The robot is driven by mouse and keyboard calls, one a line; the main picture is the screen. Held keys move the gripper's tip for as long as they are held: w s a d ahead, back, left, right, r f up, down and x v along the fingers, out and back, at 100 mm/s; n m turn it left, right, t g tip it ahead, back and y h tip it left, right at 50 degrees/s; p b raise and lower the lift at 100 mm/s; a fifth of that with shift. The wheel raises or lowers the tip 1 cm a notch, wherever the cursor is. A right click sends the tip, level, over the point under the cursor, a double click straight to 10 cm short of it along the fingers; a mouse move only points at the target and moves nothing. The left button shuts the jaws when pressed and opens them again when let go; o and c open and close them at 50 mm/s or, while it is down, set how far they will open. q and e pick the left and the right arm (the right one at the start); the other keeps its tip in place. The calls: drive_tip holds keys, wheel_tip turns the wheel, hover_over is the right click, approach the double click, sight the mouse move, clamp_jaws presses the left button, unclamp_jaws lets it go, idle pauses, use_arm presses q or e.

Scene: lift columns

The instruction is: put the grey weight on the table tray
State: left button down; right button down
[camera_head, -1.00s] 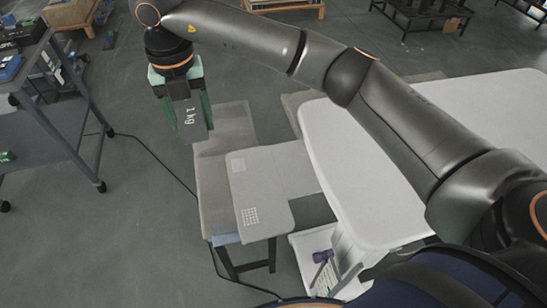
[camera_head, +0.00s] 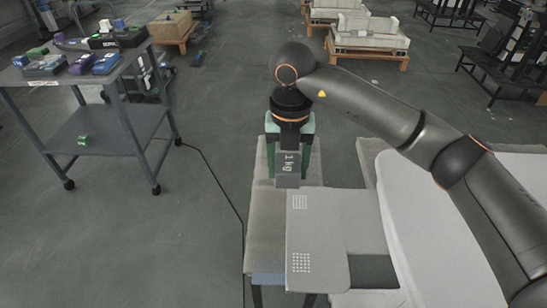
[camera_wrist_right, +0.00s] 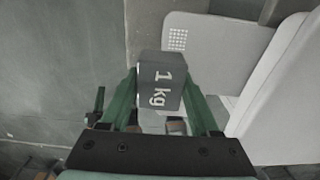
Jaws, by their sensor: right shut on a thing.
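The grey weight (camera_head: 287,168), marked "1 kg", is held upright between the green fingers of my right gripper (camera_head: 288,160). In the right wrist view the weight (camera_wrist_right: 160,84) sits between the two fingers of my right gripper (camera_wrist_right: 163,95). The light grey tray (camera_head: 318,240), with two white dotted patches, lies just in front of the weight in the head view. The tray also shows beyond the weight in the right wrist view (camera_wrist_right: 215,45). The weight looks raised near the tray's far edge; I cannot tell its exact height. My left gripper is not in view.
A large white table (camera_head: 440,235) stands at the right, under my right arm. A grey bench surface (camera_head: 264,225) lies beside the tray on the left. A grey cart (camera_head: 100,125) with several boxes stands at the left. Open floor (camera_head: 190,220) lies between cart and bench.

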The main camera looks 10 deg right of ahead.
drive_tip(key=s+d+f, duration=0.2)
drive_tip(key=d, duration=0.2)
hover_over(325, 217)
drive_tip(key=a, duration=0.1)
drive_tip(key=f, duration=0.4)
drive_tip(key=shift+w, duration=0.4)
drive_tip(key=shift+s+d+f, duration=0.15)
drive_tip(key=shift+d+f, duration=0.15)
drive_tip(key=shift+f, duration=0.25)
drive_tip(key=f, duration=0.3)
drive_tip(key=shift+s+d, duration=0.15)
drive_tip(key=shift+d, duration=0.05)
drive_tip(key=shift+f, duration=0.25)
drive_tip(key=shift+f, duration=0.15)
drive_tip(key=shift+c, duration=0.6)
unclamp_jaws()
drive_tip(key=shift+f, duration=0.1)
